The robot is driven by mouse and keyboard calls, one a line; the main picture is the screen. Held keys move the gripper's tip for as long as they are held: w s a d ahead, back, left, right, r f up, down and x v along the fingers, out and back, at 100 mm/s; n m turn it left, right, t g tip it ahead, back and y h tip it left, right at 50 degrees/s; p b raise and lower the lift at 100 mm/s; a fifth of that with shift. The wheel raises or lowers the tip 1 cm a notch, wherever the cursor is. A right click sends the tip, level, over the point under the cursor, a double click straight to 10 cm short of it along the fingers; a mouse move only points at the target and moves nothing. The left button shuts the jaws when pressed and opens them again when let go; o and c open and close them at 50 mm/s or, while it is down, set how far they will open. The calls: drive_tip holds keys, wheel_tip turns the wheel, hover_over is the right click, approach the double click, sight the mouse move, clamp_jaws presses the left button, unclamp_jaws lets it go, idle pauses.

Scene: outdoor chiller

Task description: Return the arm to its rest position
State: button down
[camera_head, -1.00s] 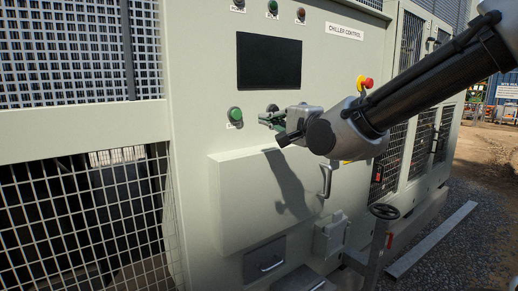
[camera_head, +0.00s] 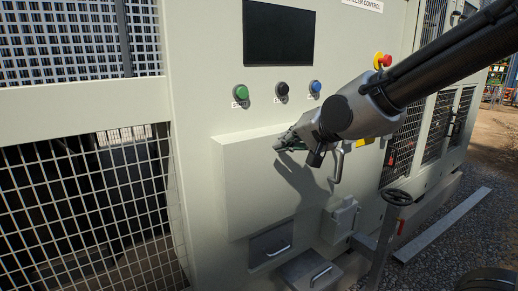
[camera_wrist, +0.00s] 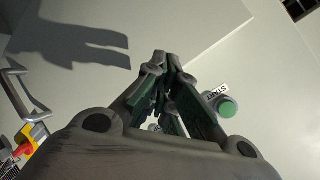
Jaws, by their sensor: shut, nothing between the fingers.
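My gripper (camera_head: 284,143) is in front of the chiller's control panel, below the row of buttons and by the top of a protruding cabinet box (camera_head: 240,190). In the wrist view the green-padded fingers of my gripper (camera_wrist: 165,65) meet at their tips, with nothing between them. My arm comes in from the upper right in the head view. The green START button (camera_wrist: 227,108) shows to the right of the fingers in the wrist view. The green button (camera_head: 241,92), a black button (camera_head: 282,90) and a blue button (camera_head: 315,87) are clear of the gripper.
A dark screen (camera_head: 279,34) is above the buttons. A red emergency stop (camera_head: 383,60) is near my forearm. A handle (camera_head: 338,163) is just below my wrist. A handwheel (camera_head: 398,197) stands at lower right. Mesh panels (camera_head: 85,205) are at left.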

drive_tip(key=s+d+f+n+g+h, duration=0.3)
drive_tip(key=s+d, duration=0.2)
drive_tip(key=d, duration=0.3)
drive_tip(key=s+d+f+n+g+h, duration=0.2)
drive_tip(key=s+d+f+n, duration=0.15)
drive_tip(key=s+d, duration=0.35)
drive_tip(key=s+d+r+m+h, duration=0.1)
drive_tip(key=s+d, duration=0.3)
drive_tip(key=d, duration=0.3)
drive_tip(key=s+d+r+m+h, duration=0.1)
drive_tip(key=s+d, duration=0.3)
drive_tip(key=d, duration=0.4)
drive_tip(key=shift+m+g+h, duration=0.35)
drive_tip(key=shift+g+h, duration=0.05)
